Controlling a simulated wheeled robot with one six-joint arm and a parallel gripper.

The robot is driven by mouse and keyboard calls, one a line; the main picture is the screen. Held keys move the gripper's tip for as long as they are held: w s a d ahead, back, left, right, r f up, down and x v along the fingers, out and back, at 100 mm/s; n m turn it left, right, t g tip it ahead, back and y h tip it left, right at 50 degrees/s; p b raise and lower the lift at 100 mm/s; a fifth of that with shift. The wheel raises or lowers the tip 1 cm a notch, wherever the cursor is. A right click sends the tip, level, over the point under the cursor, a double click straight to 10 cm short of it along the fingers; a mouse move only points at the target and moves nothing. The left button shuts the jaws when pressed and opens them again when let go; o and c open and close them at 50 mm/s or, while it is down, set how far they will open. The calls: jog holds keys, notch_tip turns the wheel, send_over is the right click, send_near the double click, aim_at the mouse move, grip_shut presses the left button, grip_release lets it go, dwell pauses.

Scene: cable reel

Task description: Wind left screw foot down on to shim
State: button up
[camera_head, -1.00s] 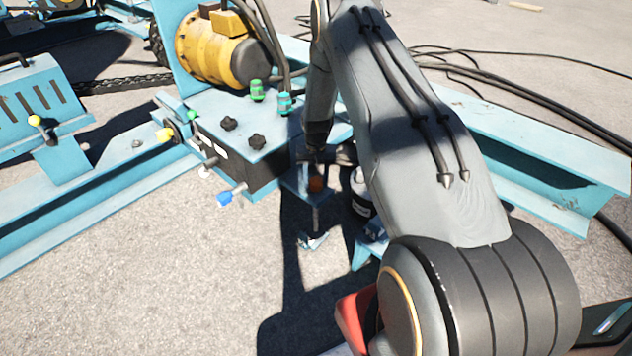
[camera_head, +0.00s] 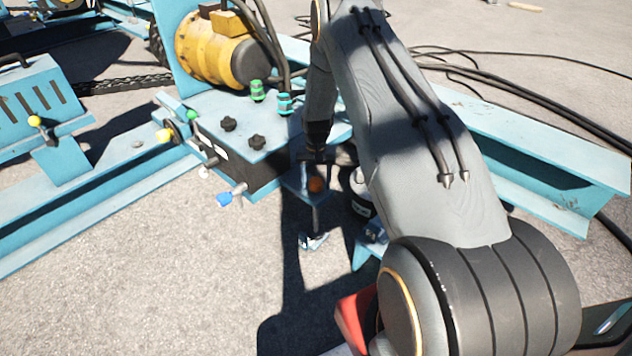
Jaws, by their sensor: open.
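The screw foot hangs from a blue bracket (camera_head: 296,177) at the front right corner of the reel frame's tank. Its thin upright screw (camera_head: 316,218) runs down to a small foot (camera_head: 313,241) close to the ground, in shadow. An orange-brown round part (camera_head: 316,185) shows at the bracket, above the screw. My gripper (camera_head: 315,160) points down just above this part, with its jaws open. The jaws are small and dark here, and I cannot tell whether they touch anything. I cannot make out the shim or whether the foot rests on it.
A tank with black knobs (camera_head: 257,142) and green and teal fittings stands left of my gripper. A valve with a blue handle (camera_head: 224,199) sticks out at its front. A dark cylinder (camera_head: 361,190) is close on the right, partly behind my arm. Open ground lies in front.

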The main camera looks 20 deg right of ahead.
aim_at(316, 180)
notch_tip(316, 180, up, 8)
jog(key=shift+f+p, duration=0.1)
jog(key=shift+p, duration=0.55)
jog(key=shift+f, duration=0.1)
jog(key=shift+f+b, duration=0.8)
jog(key=shift+f, duration=3.05)
jog(key=c, duration=1)
